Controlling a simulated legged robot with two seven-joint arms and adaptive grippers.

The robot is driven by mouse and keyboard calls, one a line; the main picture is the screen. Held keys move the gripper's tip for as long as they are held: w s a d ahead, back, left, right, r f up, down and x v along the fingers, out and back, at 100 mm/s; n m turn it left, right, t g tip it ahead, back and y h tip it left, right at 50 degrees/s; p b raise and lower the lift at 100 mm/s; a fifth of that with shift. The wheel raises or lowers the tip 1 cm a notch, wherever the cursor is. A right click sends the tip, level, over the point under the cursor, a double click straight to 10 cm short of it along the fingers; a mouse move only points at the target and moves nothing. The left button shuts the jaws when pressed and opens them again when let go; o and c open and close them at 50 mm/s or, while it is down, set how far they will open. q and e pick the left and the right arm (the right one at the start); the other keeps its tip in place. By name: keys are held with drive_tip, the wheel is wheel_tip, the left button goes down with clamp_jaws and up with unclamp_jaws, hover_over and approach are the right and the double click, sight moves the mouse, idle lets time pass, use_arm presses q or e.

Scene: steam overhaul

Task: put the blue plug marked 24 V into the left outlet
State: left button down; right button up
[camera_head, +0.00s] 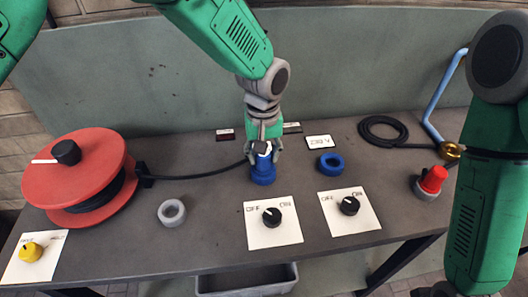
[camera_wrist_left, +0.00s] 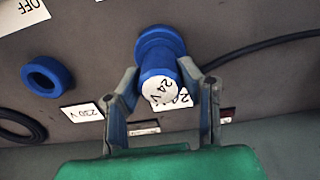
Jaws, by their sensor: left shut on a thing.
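The blue plug with a white end face marked 24 V (camera_wrist_left: 160,88) is between the fingers of my left gripper (camera_wrist_left: 162,100), which is shut on it. In the head view my left gripper (camera_head: 264,148) points down over the left outlet (camera_head: 262,174), a blue ring on the table. The plug is upright and lined up with this outlet, its lower end at or in the ring; I cannot tell how deep it sits. The right outlet, another blue ring (camera_head: 330,163), is empty beside a 230 V label (camera_wrist_left: 82,111). My right gripper is not in view.
A red cable reel (camera_head: 95,160) stands at left, its black cable running towards the plug. A grey ring (camera_head: 172,212), two OFF/ON dial plates (camera_head: 275,236) (camera_head: 365,222), a yellow knob (camera_head: 30,252), a red knob (camera_head: 433,179) and a coiled black cable (camera_head: 380,128) are around.

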use_arm(q)
drive_tip(key=shift+f, duration=0.25)
drive_tip(key=c, duration=1)
unclamp_jaws()
drive_tip(key=shift+r, duration=0.1)
